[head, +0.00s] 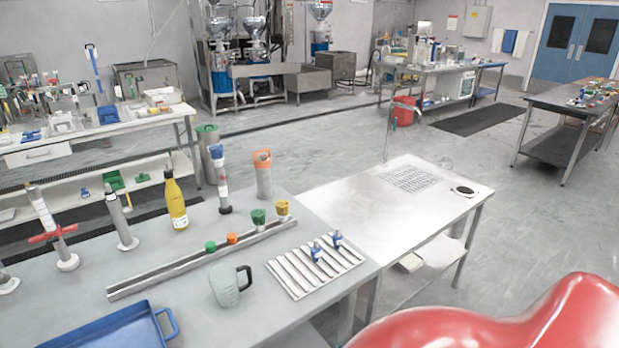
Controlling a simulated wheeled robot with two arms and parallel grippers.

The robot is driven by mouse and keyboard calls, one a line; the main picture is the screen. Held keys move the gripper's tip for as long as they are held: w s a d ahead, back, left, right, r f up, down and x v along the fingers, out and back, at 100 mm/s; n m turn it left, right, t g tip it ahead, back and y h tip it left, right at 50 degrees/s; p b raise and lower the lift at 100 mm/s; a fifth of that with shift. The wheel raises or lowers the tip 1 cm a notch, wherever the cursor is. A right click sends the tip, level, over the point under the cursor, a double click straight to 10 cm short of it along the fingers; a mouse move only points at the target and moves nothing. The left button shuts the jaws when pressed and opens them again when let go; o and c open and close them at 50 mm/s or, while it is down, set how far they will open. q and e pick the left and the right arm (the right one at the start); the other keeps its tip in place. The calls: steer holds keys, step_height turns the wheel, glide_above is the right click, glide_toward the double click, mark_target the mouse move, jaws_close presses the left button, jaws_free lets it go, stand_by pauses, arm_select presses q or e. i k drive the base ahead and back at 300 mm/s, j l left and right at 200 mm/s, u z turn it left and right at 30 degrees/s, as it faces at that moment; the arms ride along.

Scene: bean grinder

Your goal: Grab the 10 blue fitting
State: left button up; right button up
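Two small blue-topped fittings stand on a ribbed light tray at the right end of the near grey bench. One blue fitting (316,252) is near the middle of the tray (285,280). The other blue fitting (337,239) is slightly farther back and to the right. Any size marking on them is too small to read. Neither of my grippers shows in the head view.
A grey jug (224,287), a long metal rail (170,277) with green and orange caps, a yellow bottle (175,200) and a blue tray (115,330) share the bench. A mostly clear steel table (355,205) adjoins at the right.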

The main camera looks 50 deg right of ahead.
mark_target(338, 239)
steer(key=z, duration=1.7)
